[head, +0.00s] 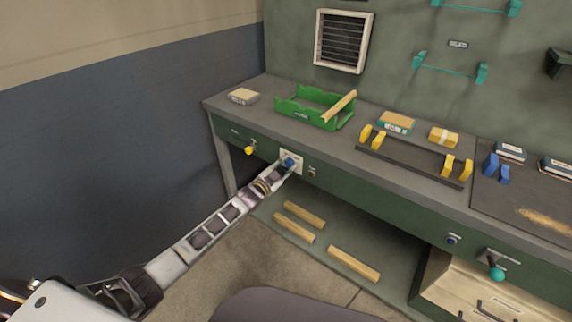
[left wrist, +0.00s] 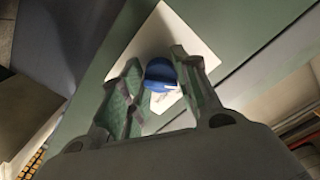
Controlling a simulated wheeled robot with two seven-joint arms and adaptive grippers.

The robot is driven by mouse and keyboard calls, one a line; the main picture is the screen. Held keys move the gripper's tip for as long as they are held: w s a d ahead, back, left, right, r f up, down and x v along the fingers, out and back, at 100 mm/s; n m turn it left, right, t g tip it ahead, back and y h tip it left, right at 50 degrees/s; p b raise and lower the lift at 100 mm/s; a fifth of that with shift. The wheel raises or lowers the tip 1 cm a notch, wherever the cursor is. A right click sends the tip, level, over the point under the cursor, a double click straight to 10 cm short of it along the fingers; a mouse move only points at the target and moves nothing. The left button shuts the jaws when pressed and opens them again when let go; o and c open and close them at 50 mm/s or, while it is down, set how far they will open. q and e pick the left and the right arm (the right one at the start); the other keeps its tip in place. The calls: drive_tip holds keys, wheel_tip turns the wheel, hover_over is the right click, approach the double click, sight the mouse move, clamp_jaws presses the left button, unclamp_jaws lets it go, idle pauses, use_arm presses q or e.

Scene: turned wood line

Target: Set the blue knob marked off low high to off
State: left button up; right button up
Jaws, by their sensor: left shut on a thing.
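The blue knob (head: 289,162) sits on a white plate (head: 297,155) on the green front of the workbench. In the left wrist view the knob (left wrist: 160,75) lies between the two fingers, with the white plate (left wrist: 196,38) behind it. My left gripper (head: 284,167) is at the knob and shut on it; it also shows in the left wrist view (left wrist: 158,88). A pale mark shows on the knob, but the off, low and high lettering is too small to read, so its setting cannot be told. My right gripper is not in view.
A yellow knob (head: 249,150) is to the left on the same front, and a small dark button (head: 312,173) is close to the right. A green tray (head: 290,107) stands on the bench. Wooden bars (head: 353,264) lie on the shelf below.

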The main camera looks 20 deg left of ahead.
use_arm(q)
drive_tip(key=shift+f+n+p, duration=0.15)
drive_tip(key=shift+n+p, duration=0.45)
drive_tip(key=shift+n, duration=0.8)
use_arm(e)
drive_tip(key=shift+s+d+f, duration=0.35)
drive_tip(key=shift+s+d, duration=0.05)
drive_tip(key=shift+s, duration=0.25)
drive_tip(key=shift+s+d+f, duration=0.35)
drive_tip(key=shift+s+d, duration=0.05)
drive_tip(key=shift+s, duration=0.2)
use_arm(q)
drive_tip(key=shift+s, duration=0.1)
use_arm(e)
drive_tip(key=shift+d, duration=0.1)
use_arm(q)
drive_tip(key=o, duration=1)
drive_tip(key=shift+s, duration=0.1)
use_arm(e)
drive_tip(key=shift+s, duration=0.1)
use_arm(q)
drive_tip(key=shift+v, duration=5.8)
